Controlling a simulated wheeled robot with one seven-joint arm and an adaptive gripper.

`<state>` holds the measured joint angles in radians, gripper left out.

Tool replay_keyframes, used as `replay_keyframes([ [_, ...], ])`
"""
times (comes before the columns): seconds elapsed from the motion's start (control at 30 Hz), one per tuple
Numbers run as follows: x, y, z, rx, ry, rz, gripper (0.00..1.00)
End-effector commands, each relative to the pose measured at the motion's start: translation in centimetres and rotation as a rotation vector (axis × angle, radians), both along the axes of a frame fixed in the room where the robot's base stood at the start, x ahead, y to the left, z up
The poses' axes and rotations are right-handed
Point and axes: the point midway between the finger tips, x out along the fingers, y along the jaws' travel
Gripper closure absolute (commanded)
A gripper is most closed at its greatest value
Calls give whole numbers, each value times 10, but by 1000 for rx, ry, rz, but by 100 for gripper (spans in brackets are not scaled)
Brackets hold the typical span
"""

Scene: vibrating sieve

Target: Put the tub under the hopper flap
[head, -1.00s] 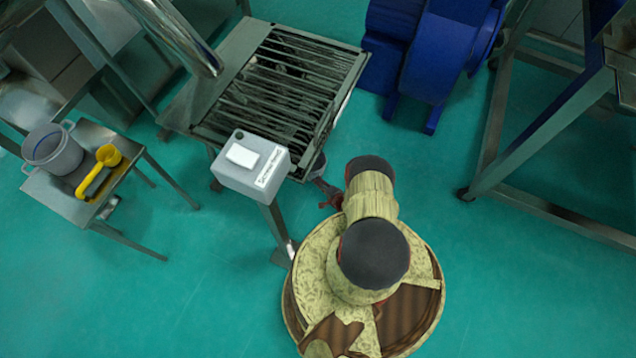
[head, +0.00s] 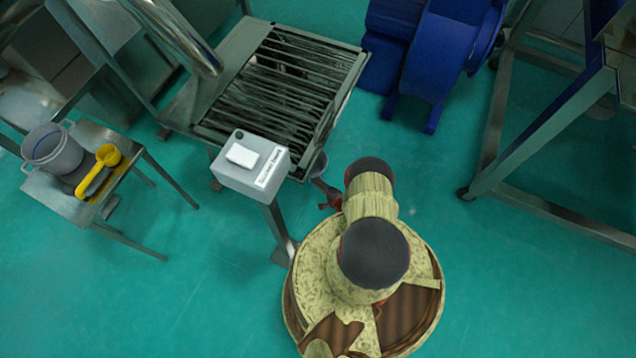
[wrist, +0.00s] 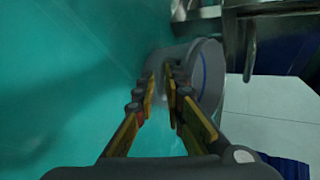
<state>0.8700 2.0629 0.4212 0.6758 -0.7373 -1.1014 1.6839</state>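A small grey tub (head: 319,164) shows in part beside the front right corner of the sieve, just past my gripper (head: 331,195). The corner and my arm hide most of it. In the wrist view the tub (wrist: 207,80) lies sideways in the picture, its round mouth facing right with a blue line inside. My gripper's fingers (wrist: 160,78) are at its near side, with a narrow gap between them and the grey wall seemingly in it. I cannot clearly make out the hopper flap.
The slatted sieve deck (head: 285,85) stands ahead, with a labelled grey box (head: 250,165) on a post close left of my arm. A small table (head: 65,200) at left holds a grey pot (head: 52,150) and yellow scoop (head: 98,172). A blue machine (head: 435,55) stands behind.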

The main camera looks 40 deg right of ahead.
Motion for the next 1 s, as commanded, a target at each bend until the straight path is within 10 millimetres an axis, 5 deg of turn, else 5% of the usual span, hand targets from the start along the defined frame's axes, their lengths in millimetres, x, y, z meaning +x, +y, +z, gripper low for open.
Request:
replay_keyframes([
  [0.3,2,-2,2,-3,-5,2,70],
  [0.67,0,-2,4,-4,-6,1,70],
  [1.0,-47,2,28,-2,-5,-5,70],
])
